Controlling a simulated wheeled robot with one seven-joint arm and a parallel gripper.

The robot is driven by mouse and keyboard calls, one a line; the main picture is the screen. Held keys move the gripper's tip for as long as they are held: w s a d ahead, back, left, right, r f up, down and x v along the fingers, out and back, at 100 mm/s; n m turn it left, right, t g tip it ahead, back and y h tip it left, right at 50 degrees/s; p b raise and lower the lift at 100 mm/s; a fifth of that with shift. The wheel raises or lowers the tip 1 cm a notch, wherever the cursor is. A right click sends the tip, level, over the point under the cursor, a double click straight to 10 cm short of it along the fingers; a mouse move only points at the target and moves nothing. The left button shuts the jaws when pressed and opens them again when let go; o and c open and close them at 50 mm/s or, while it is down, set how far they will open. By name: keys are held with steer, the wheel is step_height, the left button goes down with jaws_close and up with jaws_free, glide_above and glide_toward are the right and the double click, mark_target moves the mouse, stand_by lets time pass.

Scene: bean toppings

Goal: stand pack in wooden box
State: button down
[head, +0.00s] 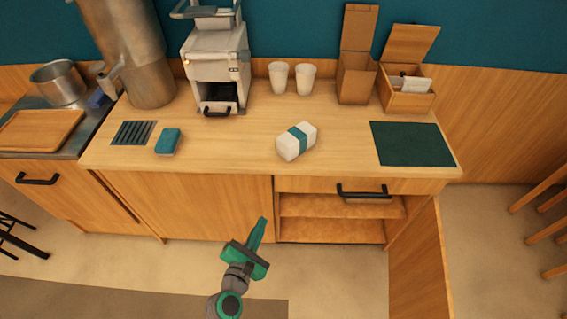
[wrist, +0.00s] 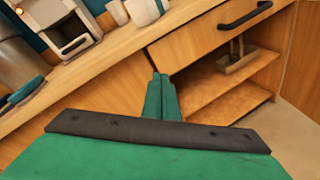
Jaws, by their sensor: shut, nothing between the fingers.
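The pack (head: 296,141), white with a teal band, lies on the middle of the counter; part of it shows at the top of the wrist view (wrist: 145,11). A small wooden box (head: 408,101) with its lid raised stands at the back right of the counter, with white and dark items inside. A taller, narrow wooden box (head: 356,80) with a raised lid stands to its left. My gripper (head: 262,222) is shut and empty, in front of the cabinet and below the counter edge, apart from the pack. Its closed fingers show in the wrist view (wrist: 161,95).
A coffee machine (head: 217,65), two white cups (head: 292,78), a teal sponge (head: 168,141) and a dark green mat (head: 411,144) are on the counter (head: 235,145). Below, the cabinet is open, its door (head: 419,262) swung out at right. Counter around the pack is clear.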

steer(key=w+r+n+t+h, duration=0.1)
steer(key=w+r+n+h, duration=0.25)
steer(key=w+r, duration=0.3)
steer(key=n, duration=0.1)
glide_toward(288, 156)
steer(key=x, duration=0.6)
steer(key=shift+w+d+r, duration=0.1)
steer(key=shift+w+d, duration=0.05)
steer(key=x, duration=0.5)
steer(key=shift+w+d, duration=0.1)
steer(key=shift+w, duration=0.15)
steer(key=shift+s+a, duration=0.25)
steer(key=shift+s, duration=0.35)
steer(key=v, duration=1.2)
steer(key=shift+s+a, duration=0.15)
steer(key=shift+s, duration=0.2)
